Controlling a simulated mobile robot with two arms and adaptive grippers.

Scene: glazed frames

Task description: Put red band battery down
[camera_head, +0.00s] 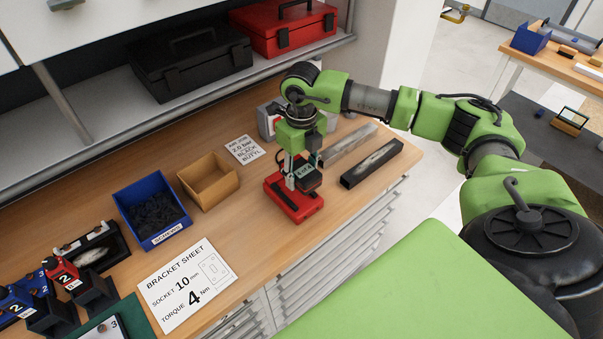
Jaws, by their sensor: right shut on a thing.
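My right gripper (301,174) points down over a red base (298,204) near the front edge of the wooden counter. It is shut on the red band battery, mostly hidden between the fingers and hard to make out. A dark block with a small greenish label or display (309,176) shows right at the fingers, above the red base. I cannot tell whether the battery touches the base. My left gripper is not in view.
On the counter (262,225) stand a blue bin (176,190) with dark parts, an empty tan bin (190,184) and a dark channel (371,164). A bracket sheet (188,284) lies front left, near numbered red and blue tools (62,270). A shelf (110,118) with cases overhangs behind.

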